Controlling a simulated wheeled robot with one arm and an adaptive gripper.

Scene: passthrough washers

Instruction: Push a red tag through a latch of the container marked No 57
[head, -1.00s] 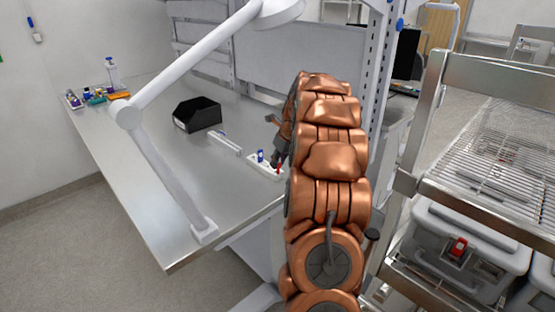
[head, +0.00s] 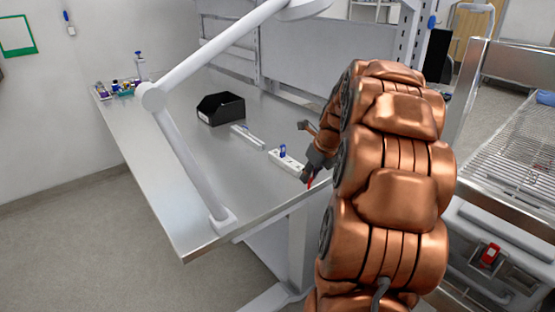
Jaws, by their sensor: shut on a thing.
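My gripper (head: 311,176) is at the right edge of the steel table, largely hidden by my copper arm. It is shut on a small red tag (head: 310,183), of which only a sliver shows below the fingers. The tag is just past the right end of a white block (head: 287,161) with a blue piece standing in it. A grey lidded container (head: 510,268) sits low in the rack at right, with a red piece (head: 490,254) at its front latch. I can read no number on it, so I cannot tell whether it is No 57.
The steel table (head: 185,190) is mostly clear. It holds a black bin (head: 220,109), a white strip (head: 247,136) and small bottles (head: 120,87) at the far left. A white lamp arm (head: 185,165) rises over it. A wire shelf (head: 515,150) lies above the container.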

